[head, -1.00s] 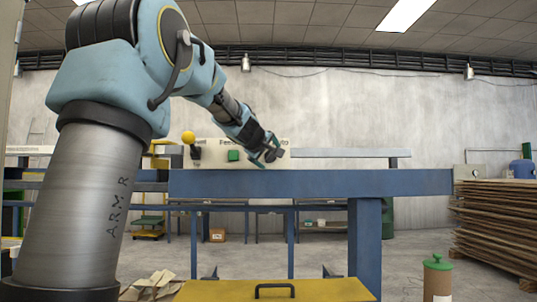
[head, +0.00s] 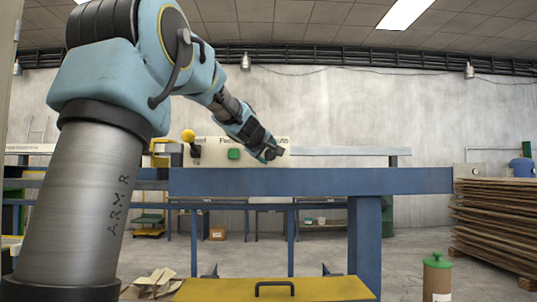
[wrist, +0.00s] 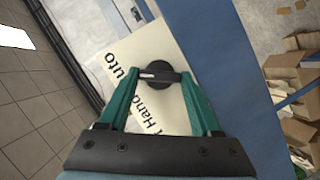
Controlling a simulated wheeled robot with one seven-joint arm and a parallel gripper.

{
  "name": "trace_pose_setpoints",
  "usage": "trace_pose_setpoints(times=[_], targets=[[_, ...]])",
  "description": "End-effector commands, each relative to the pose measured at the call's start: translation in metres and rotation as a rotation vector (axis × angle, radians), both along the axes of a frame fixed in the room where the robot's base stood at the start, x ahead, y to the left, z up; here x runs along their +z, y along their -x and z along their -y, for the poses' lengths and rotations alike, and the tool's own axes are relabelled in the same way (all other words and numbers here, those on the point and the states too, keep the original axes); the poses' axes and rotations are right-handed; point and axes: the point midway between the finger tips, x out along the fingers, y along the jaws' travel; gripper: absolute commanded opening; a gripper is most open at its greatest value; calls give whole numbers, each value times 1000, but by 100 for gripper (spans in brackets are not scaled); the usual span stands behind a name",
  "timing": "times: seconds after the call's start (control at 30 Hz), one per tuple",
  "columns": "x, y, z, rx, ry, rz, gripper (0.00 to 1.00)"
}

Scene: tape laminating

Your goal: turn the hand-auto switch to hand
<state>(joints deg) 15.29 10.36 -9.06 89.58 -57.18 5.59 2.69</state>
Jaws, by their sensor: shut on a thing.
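The hand-auto switch is a black round knob with a bar handle (wrist: 157,88), set on a cream panel (wrist: 98,65) printed with "Hand" and "Auto". In the wrist view the bar lies roughly level across the picture, with a pale and red mark near its left end. My gripper (wrist: 159,77) has its two teal fingers at the two ends of the bar and is shut on it. In the head view my gripper (head: 271,153) is at the right end of the panel (head: 215,148) and hides the knob.
The panel also carries a yellow-ball lever (head: 188,136) and a green button (head: 234,154). A blue beam (head: 320,181) runs below and in front of it. A board stack (head: 500,225) stands at right, and a green-lidded canister (head: 437,277) at lower right.

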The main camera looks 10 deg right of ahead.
Motion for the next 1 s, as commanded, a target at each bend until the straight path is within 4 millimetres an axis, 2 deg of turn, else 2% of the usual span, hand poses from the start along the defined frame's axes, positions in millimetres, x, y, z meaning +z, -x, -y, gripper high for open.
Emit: trace_pose_setpoints(times=[0.27,0.47,1.0], targets=[[-3,0,0,0,16,-3,9],[-8,0,-1,0,91,-16,9],[-16,0,-2,-2,549,-101,9]])
